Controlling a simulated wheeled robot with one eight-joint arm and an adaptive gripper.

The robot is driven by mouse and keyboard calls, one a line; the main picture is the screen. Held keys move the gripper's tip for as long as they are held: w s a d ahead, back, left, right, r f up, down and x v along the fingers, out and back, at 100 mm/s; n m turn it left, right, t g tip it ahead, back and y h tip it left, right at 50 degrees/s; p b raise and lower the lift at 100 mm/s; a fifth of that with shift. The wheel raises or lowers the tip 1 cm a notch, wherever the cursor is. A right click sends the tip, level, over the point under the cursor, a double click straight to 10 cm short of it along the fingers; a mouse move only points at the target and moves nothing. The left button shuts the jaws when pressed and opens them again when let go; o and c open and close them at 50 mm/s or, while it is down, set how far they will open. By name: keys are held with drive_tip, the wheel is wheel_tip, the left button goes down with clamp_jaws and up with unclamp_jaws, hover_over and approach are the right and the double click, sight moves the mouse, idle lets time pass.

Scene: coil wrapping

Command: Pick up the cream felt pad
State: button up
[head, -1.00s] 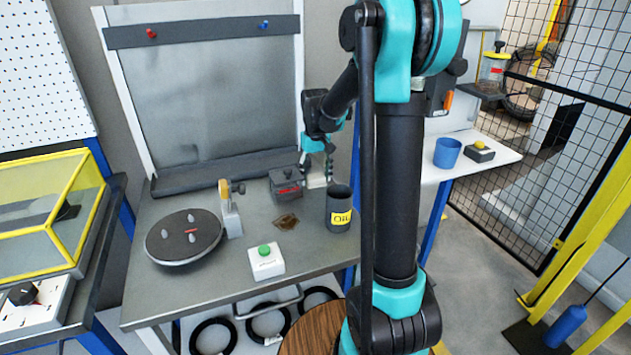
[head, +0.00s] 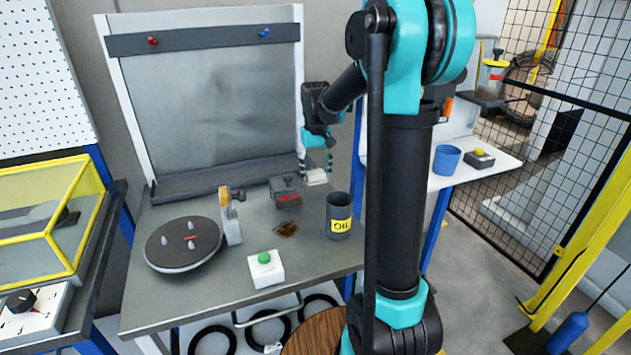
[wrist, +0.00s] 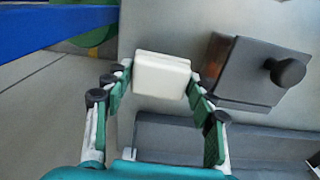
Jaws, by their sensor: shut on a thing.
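The cream felt pad (wrist: 162,74) is a small pale block between the two fingertips of my gripper (wrist: 157,84) in the wrist view. The fingers are shut on it from both sides. In the head view my gripper (head: 316,167) is at the back right of the grey workbench, with the pad (head: 316,177) at its tips. The pad seems a little above the bench top, though the gap is hard to judge.
A dark box (head: 287,190) with a knob stands just left of the pad. The oil can (head: 339,215) is in front of it. A turntable (head: 183,240), a green-button box (head: 265,269) and a brown stain (head: 286,230) lie further left and forward.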

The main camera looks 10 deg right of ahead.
sight(316, 172)
wheel_tip(316, 172, up, 16)
idle(0.3)
